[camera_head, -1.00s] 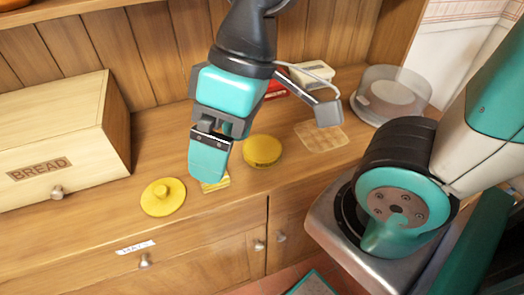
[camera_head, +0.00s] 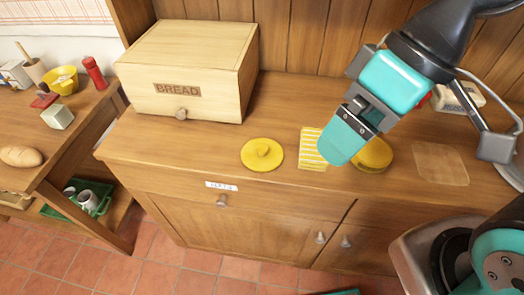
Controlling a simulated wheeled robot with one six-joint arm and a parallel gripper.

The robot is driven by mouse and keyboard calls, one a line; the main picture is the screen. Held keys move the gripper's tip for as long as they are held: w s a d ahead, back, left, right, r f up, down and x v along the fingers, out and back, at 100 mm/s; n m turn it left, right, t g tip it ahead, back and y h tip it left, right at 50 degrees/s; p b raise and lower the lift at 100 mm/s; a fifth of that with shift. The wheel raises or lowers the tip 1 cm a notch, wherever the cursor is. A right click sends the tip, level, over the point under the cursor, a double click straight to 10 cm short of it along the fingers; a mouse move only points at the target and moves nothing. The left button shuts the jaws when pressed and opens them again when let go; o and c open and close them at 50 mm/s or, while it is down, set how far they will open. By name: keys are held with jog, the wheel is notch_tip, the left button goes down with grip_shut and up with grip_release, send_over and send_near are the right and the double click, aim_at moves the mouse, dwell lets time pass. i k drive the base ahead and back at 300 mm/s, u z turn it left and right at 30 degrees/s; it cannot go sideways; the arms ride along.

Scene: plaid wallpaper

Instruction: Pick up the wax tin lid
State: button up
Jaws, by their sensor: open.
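A round yellow lid with a centre knob (camera_head: 262,154) lies flat on the wooden counter, left of my gripper. A round, low yellow tin-like piece (camera_head: 374,155) sits on the counter to the right, partly hidden by my gripper. I cannot tell for sure which of the two is the wax tin lid. My gripper (camera_head: 343,145) is open and empty, pointing down over the counter between a yellow striped cloth (camera_head: 310,150) and the round yellow piece. Its height above the counter is hard to judge.
A wooden bread box (camera_head: 185,85) stands at the back left of the counter (camera_head: 300,110). A thin tan square (camera_head: 440,164) lies to the right, with a white container (camera_head: 458,97) behind. A side table at far left holds a bread loaf (camera_head: 21,156) and a yellow bowl (camera_head: 62,79).

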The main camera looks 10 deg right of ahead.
aim_at(260, 155)
jog(key=z, duration=2.45)
jog(key=k, duration=1.25)
jog(key=u, duration=1.8)
jog(key=i, duration=0.5)
jog(key=u, duration=0.05)
